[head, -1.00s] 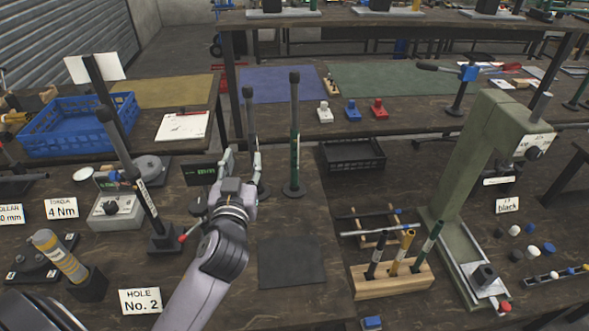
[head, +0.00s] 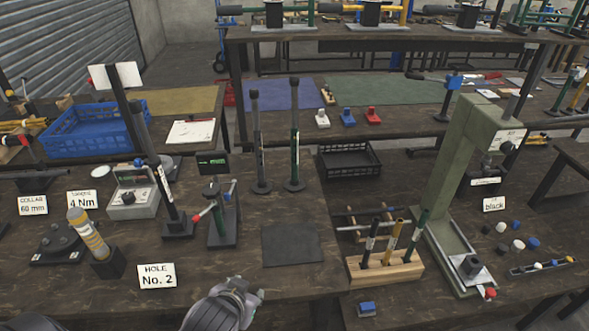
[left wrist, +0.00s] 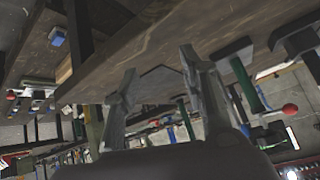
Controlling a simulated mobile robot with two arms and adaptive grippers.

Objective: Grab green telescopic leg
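A tall telescopic leg with a green lower tube and black top (head: 294,140) stands upright on a round base towards the back of the near table. A similar darker leg (head: 256,145) stands just left of it. A shorter green tube (head: 424,226) leans in a wooden block at the right. My left gripper (head: 250,287) is at the bottom of the head view, at the table's front edge, well apart from these legs. In the left wrist view its two fingers (left wrist: 158,66) are spread with nothing between them. My right gripper is not in view.
A green tube in a clamp stand with a red knob (head: 217,215) is left of a dark mat (head: 291,244). The wooden block (head: 390,267) and green press (head: 450,185) stand right. A black crate (head: 349,160) is behind. Table around the mat is clear.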

